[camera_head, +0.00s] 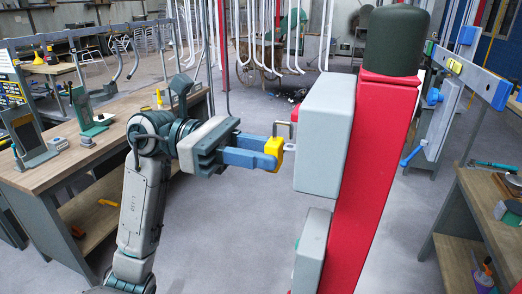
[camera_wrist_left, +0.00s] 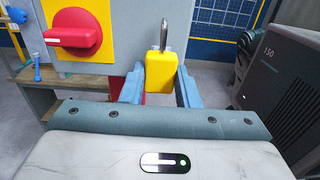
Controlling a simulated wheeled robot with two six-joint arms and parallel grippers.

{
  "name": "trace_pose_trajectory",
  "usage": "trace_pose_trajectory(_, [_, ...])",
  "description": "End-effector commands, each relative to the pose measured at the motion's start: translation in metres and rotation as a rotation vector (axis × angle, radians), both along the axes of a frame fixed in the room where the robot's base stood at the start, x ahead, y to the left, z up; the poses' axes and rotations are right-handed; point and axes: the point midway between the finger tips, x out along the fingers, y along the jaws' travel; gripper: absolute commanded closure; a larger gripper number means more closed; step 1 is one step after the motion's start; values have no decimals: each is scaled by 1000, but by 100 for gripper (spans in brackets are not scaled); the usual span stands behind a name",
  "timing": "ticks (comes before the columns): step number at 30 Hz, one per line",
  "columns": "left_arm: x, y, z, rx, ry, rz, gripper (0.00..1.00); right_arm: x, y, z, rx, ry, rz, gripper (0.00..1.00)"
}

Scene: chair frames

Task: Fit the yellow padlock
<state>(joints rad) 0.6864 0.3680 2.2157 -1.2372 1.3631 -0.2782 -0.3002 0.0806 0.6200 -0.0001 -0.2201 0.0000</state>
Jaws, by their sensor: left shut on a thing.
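The yellow padlock (camera_head: 273,152) is between the blue fingers of my left gripper (camera_head: 262,158), which is shut on its body. In the left wrist view the padlock (camera_wrist_left: 161,72) sits upright between the fingertips (camera_wrist_left: 158,82), with its metal shackle pointing up. In the head view it is close to a small light tab (camera_head: 290,147) on the side of a grey box (camera_head: 325,135); I cannot tell whether they touch. The left wrist view shows a red rotary handle (camera_wrist_left: 80,27) on a yellow plate (camera_wrist_left: 108,12), left of the padlock. My right gripper is out of view.
The grey box is fixed to a red post (camera_head: 375,180) with a dark rounded top; a second box (camera_head: 311,250) is below. A wooden bench (camera_head: 75,150) stands at left, another (camera_head: 490,205) at right. Grey floor (camera_head: 240,240) lies open below my arm.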

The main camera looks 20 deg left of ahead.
Motion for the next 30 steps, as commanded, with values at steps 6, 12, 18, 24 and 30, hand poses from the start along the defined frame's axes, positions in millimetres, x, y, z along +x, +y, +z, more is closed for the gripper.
trace_pose_trajectory(6, [0, 0, -8, 0, 0, 0, 100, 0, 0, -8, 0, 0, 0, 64])
trace_pose_trajectory(12, [0, 0, -14, 0, 0, 0, 100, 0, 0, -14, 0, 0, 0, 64])
trace_pose_trajectory(18, [0, 0, -20, 0, 0, 0, 100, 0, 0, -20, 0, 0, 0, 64])
trace_pose_trajectory(24, [0, 0, -26, 0, 0, 0, 100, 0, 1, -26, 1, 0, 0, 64])
trace_pose_trajectory(30, [0, 0, -28, 0, 0, 0, 100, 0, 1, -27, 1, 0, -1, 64])
